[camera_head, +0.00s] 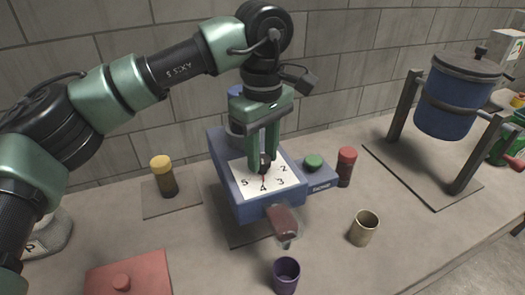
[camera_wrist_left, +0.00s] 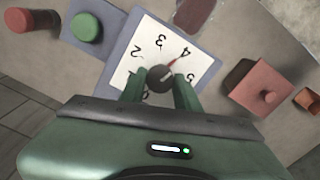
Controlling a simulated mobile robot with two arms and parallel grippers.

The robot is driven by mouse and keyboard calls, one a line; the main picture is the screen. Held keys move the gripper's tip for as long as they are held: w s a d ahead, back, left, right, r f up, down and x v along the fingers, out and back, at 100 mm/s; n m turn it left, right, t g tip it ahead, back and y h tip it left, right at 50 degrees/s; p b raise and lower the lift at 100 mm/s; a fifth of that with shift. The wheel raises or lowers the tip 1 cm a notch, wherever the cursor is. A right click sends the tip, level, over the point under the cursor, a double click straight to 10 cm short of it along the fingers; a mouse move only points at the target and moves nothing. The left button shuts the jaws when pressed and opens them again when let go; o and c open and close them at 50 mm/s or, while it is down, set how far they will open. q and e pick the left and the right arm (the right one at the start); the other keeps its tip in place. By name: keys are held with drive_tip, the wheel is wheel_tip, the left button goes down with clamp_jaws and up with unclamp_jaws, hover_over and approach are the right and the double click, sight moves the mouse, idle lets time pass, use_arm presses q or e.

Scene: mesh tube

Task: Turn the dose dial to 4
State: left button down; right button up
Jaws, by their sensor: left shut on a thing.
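The dose dial is a dark round knob (camera_head: 265,166) on a white numbered face (camera_head: 241,183) on top of a blue machine (camera_head: 231,204). The numbers 2, 3, 4 and 5 are readable in the head view. The knob's red pointer points toward the 4, and it does so in the left wrist view too, where the knob (camera_wrist_left: 160,79) sits between my fingers. My left gripper (camera_head: 263,163) reaches down from above and is shut on the knob. Its palm hides part of the face in the left wrist view. My right gripper is not in view.
A green button (camera_head: 313,162) is at the machine's right, with a red-capped jar (camera_head: 346,167) beyond it. A brown spout (camera_head: 283,221) stands over a purple cup (camera_head: 286,275). A tan cup (camera_head: 363,228), a yellow-capped jar (camera_head: 163,176) and a red box (camera_head: 130,276) stand around.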

sight(262, 158)
use_arm(q)
drive_tip(key=shift+r+m, duration=0.15)
drive_tip(key=shift+m, duration=0.15)
idle(0.4)
drive_tip(key=c, duration=1)
unclamp_jaws()
wheel_tip(262, 158, up, 8)
drive_tip(key=shift+f+b, duration=0.15)
drive_tip(key=shift+b, duration=0.25)
